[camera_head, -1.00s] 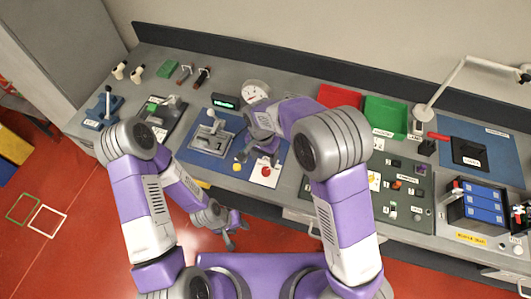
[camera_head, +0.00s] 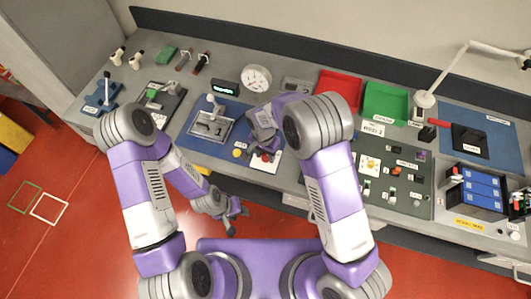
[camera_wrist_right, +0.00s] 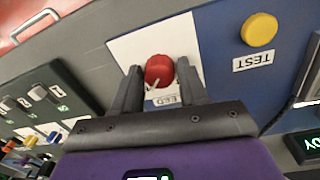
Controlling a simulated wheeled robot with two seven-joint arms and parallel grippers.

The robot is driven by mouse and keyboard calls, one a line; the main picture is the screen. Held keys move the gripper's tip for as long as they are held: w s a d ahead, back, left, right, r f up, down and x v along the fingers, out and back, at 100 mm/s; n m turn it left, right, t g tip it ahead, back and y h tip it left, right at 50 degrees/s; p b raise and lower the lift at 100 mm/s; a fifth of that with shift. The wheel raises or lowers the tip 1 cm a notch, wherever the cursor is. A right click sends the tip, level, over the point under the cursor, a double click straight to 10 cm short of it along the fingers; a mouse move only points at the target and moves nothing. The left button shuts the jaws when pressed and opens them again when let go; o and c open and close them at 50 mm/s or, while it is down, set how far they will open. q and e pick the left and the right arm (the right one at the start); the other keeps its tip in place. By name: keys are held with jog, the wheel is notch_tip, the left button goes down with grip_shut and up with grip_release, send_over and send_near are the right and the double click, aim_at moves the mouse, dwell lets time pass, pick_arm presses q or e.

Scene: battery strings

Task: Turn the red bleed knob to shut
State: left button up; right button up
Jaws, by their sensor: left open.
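The red bleed knob (camera_wrist_right: 159,71) sits on a white plate (camera_wrist_right: 120,45) in the right wrist view. A white pointer line on it points to the lower left, and a partly hidden label (camera_wrist_right: 166,99) is below it. My right gripper (camera_wrist_right: 160,72) has one finger on each side of the knob, very close to it. I cannot tell whether the fingers touch it. In the head view the right gripper (camera_head: 264,152) is over the knob and hides part of it. My left gripper (camera_head: 238,218) is open and empty, low in front of the bench.
A yellow TEST button (camera_wrist_right: 258,29) is beside the white plate. On the bench, a grey fixture (camera_head: 212,126) stands left of the right gripper and a round gauge (camera_head: 256,78) behind it. A switch panel (camera_head: 400,190) is to the right.

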jog(key=c, duration=0.6)
jog(key=shift+c, duration=0.2)
jog(key=shift+n, duration=0.3)
jog(key=n+b, duration=0.1)
jog(key=n, duration=0.1)
jog(key=shift+n, duration=0.4)
jog(key=n+b, duration=0.1)
jog(key=n, duration=0.2)
jog(key=shift+n, duration=0.4)
jog(key=n+b, duration=0.1)
jog(key=n, duration=0.4)
jog(key=shift+t+b, duration=0.3)
jog(key=n, duration=0.5)
jog(key=shift+r+n, duration=0.1)
jog(key=shift+n, duration=0.4)
